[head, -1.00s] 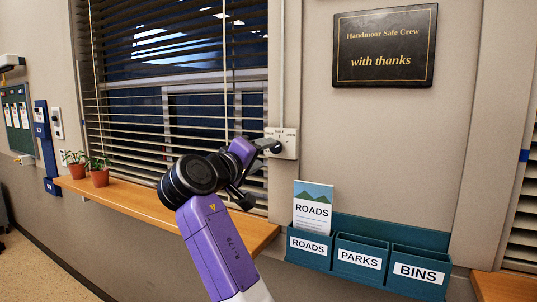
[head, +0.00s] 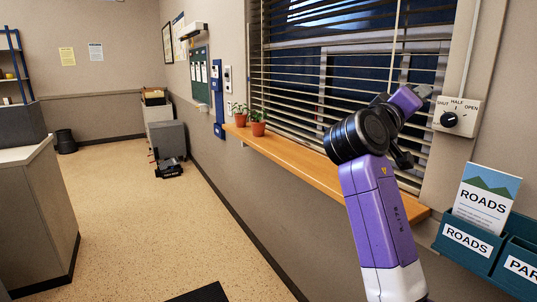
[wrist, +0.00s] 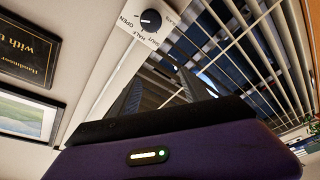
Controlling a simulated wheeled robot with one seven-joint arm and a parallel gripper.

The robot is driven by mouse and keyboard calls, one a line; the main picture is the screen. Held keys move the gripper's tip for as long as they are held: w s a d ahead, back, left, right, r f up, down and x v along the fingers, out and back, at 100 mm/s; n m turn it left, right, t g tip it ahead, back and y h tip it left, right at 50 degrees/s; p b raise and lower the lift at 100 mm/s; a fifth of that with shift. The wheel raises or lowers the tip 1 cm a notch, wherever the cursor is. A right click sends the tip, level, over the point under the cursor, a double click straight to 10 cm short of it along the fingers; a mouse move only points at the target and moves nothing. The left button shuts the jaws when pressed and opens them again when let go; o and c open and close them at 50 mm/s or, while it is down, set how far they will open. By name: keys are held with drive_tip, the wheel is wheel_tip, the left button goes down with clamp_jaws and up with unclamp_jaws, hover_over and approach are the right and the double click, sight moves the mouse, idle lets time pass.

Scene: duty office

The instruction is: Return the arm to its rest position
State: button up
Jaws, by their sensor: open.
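My purple and black arm (head: 376,200) is raised in front of the window blind in the head view. My gripper (head: 424,92) is at its upper end, pointing up and right, just left of the dial panel in the picture. The wrist view shows my gripper (wrist: 158,88) with its two dark fingers apart and nothing between them. The dial panel (head: 470,106) is marked SHUT, HALF and OPEN, and its black knob (head: 449,119) is in plain view. The wrist view also shows the knob (wrist: 150,20), apart from the fingers.
The slatted blind (head: 300,75) has gaps between its slats. A wooden sill (head: 290,152) with two potted plants (head: 258,122) runs below it. A teal leaflet rack (head: 478,250) is at lower right. A counter (head: 35,215) stands left; the floor (head: 150,225) between is largely clear.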

drive_tip(key=s+a+f+n+t+y, duration=0.1)
drive_tip(key=a+f+n+t+y, duration=0.15)
drive_tip(key=a+f+y, duration=0.35)
drive_tip(key=a+f+n+t+y, duration=0.1)
drive_tip(key=a+f+t+y, duration=0.2)
drive_tip(key=f, duration=0.5)
drive_tip(key=s+a+f+t+y+p, duration=0.15)
drive_tip(key=s+a+f+y, duration=0.3)
drive_tip(key=s+f, duration=0.75)
drive_tip(key=s+f+m+g, duration=0.1)
drive_tip(key=s+f, duration=0.3)
drive_tip(key=s, duration=1)
drive_tip(key=s+f+m+g+y, duration=0.1)
drive_tip(key=s+f, duration=0.4)
drive_tip(key=s, duration=0.9)
drive_tip(key=s+f+m+g+p, duration=0.1)
drive_tip(key=s+f, duration=0.4)
drive_tip(key=s, duration=1)
drive_tip(key=shift+d+f+m+g, duration=0.15)
drive_tip(key=shift+d+m+g, duration=0.35)
drive_tip(key=shift+g, duration=0.5)
